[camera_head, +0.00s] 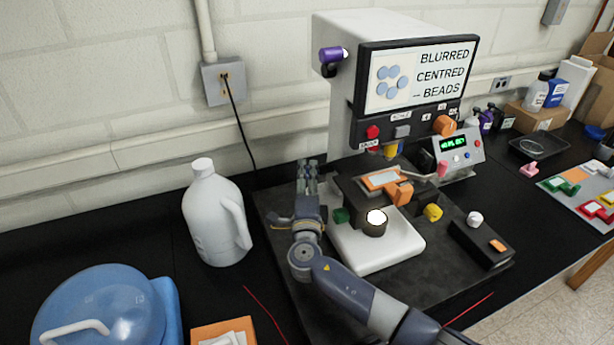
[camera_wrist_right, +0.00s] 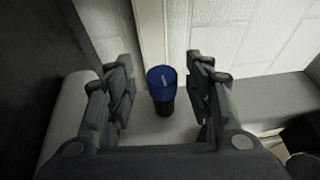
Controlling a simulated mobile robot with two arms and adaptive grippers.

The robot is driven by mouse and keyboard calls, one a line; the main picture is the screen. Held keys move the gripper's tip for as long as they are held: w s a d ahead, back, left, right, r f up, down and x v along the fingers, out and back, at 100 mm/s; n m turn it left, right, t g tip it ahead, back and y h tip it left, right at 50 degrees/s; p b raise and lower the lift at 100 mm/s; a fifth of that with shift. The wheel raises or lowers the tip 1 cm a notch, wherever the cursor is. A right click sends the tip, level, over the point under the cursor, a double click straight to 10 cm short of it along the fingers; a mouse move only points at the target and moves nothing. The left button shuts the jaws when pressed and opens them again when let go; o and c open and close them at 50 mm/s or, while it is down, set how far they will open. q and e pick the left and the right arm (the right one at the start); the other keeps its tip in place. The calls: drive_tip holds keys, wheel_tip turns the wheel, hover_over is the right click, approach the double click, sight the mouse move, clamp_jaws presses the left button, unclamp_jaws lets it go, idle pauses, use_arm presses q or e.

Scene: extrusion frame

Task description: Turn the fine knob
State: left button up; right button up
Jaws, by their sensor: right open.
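In the right wrist view a blue knob (camera_wrist_right: 161,84) with a pale mark on its end sits on a black base, between the spread fingers and apart from them. My right gripper (camera_head: 307,172) is open and empty in the head view, beside the left of the microscope-like machine (camera_head: 352,110), fingers pointing away from me; it also shows in the wrist view (camera_wrist_right: 160,85). I cannot pick out the blue knob in the head view; the gripper may hide it. A purple knob (camera_head: 333,55) sits high on the machine's left side. My left gripper is not in view.
A white jug (camera_head: 213,215) stands left of my right gripper. The machine's stage (camera_head: 361,190), white base (camera_head: 375,248) and green block (camera_head: 341,215) lie to the right.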

drive_tip(key=shift+w+r, duration=0.15)
drive_tip(key=shift+w, duration=0.8)
drive_tip(key=shift+d, duration=0.1)
drive_tip(key=c, duration=1.1)
drive_tip(key=b, duration=0.3)
drive_tip(key=shift+f+t, duration=0.2)
drive_tip(key=shift+t, duration=0.2)
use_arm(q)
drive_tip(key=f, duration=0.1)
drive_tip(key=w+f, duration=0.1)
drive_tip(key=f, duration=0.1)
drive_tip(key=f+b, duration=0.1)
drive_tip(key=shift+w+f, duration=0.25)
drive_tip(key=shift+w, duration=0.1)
use_arm(e)
drive_tip(key=shift+r+m+t, duration=0.2)
drive_tip(key=shift+m+t, duration=0.1)
